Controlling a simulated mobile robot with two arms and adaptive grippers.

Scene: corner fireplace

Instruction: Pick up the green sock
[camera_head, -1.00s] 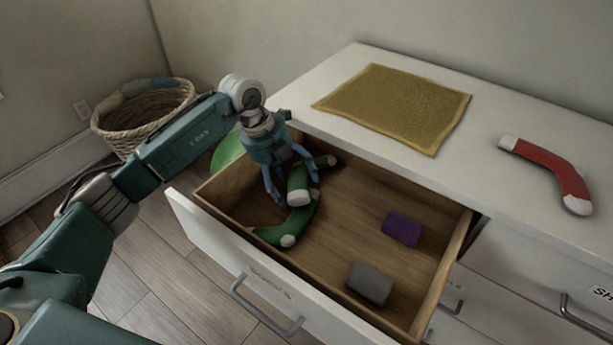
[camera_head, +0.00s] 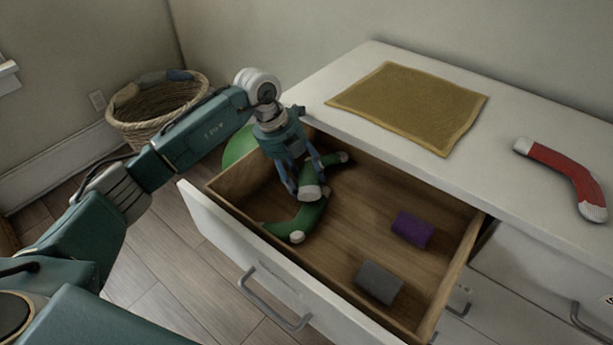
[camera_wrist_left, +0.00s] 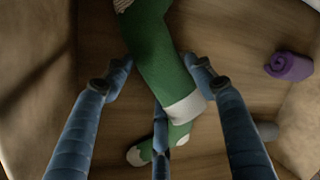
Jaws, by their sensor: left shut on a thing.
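A green sock with white ends (camera_head: 331,158) lies in the open drawer (camera_head: 360,215). My left gripper (camera_head: 308,183) points down into the drawer and is shut on this sock near its white cuff. In the left wrist view the fingers (camera_wrist_left: 157,72) sit on either side of the green sock (camera_wrist_left: 160,55). Part of the held sock is hidden behind the fingers. My right gripper is not in view.
A rolled purple item (camera_head: 412,229) and a grey one (camera_head: 378,282) lie in the drawer's right part. On the white dresser top are a mustard cloth (camera_head: 412,105) and a red sock (camera_head: 562,172). A wicker basket (camera_head: 160,118) stands on the floor behind left.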

